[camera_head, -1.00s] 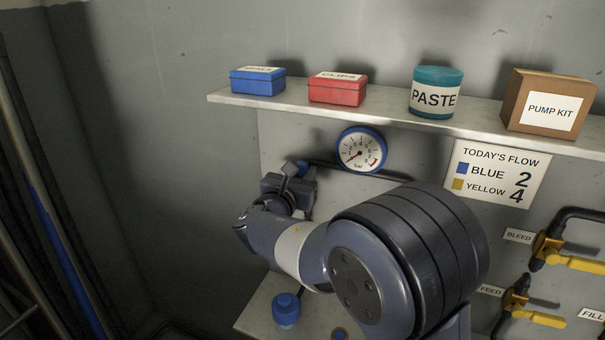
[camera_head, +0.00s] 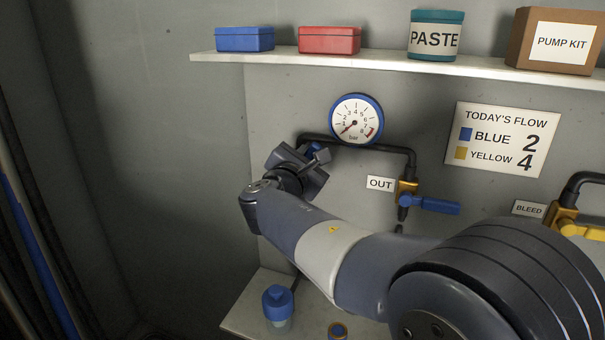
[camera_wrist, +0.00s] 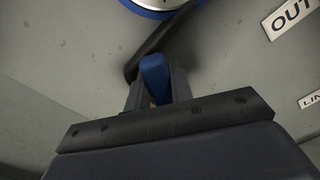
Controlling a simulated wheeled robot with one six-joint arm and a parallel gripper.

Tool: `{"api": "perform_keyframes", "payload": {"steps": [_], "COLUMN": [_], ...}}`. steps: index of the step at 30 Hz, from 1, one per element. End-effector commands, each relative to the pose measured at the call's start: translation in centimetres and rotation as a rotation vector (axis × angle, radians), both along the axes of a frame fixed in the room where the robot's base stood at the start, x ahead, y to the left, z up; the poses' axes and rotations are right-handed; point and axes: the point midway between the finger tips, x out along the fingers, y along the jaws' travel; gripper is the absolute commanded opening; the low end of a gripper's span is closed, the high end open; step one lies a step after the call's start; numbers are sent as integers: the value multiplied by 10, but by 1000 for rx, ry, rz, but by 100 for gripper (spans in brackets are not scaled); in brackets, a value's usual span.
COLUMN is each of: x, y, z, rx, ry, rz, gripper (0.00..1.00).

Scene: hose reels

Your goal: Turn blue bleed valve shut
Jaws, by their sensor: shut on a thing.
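A blue valve handle (camera_head: 313,148) shows only as a small patch at my gripper, on the dark pipe left of the gauge. Its label and most of its body are hidden, so I cannot read whether it is the bleed valve. In the wrist view the blue handle (camera_wrist: 154,76) stands between the two fingers. My gripper (camera_head: 316,157) is shut on it, and it also shows in the wrist view (camera_wrist: 157,88). The gripper looks tilted in the head view.
A blue-rimmed gauge (camera_head: 357,119) sits just right of my gripper, its needle low. The OUT valve with a blue lever (camera_head: 430,205) is further right. A shelf (camera_head: 380,62) with boxes runs above. A blue-capped bottle (camera_head: 278,305) stands on the lower ledge.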

Motion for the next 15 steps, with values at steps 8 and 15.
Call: {"api": "perform_keyframes", "payload": {"steps": [8,15], "x": [-6,-9], "y": [-16,-25], "z": [-22,-36], "rx": [250,462], "ry": [-92,-169], "rz": [-2,-2], "gripper": [0,0]}}
